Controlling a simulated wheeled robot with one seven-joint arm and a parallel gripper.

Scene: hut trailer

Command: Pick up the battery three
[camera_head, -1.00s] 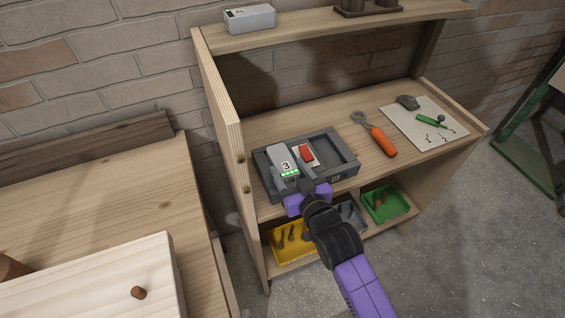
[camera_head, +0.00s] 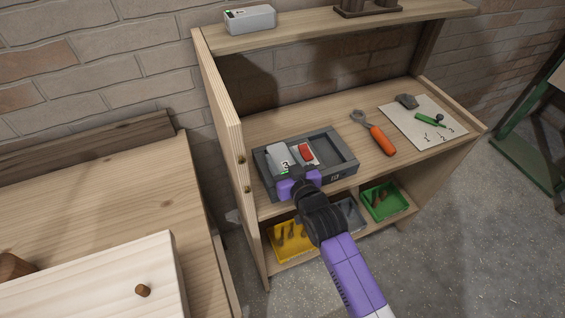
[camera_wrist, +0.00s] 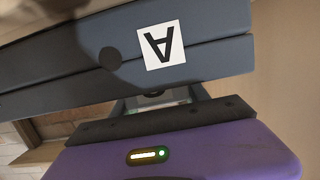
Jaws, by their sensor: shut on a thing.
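Battery three (camera_head: 279,155) is a light grey block with a "3" label, in the left part of the dark grey tray-like holder (camera_head: 347,155) on the workbench. My gripper (camera_head: 289,172) is at its near end, shut on it. The gripper covers the battery's green lights and part of the label in the head view. In the wrist view, my purple gripper body lies below the holder's dark front (camera_wrist: 220,50), which has a white "A" label upside down. Only a small pale part shows between the fingers (camera_wrist: 155,100).
A red block (camera_head: 306,152) sits in the holder beside the battery. An orange-handled wrench (camera_head: 381,139) and a white sheet with tools (camera_head: 405,128) lie to the right. Yellow (camera_head: 279,256) and green (camera_head: 399,204) bins stand below. A wooden side panel (camera_head: 222,110) rises at left.

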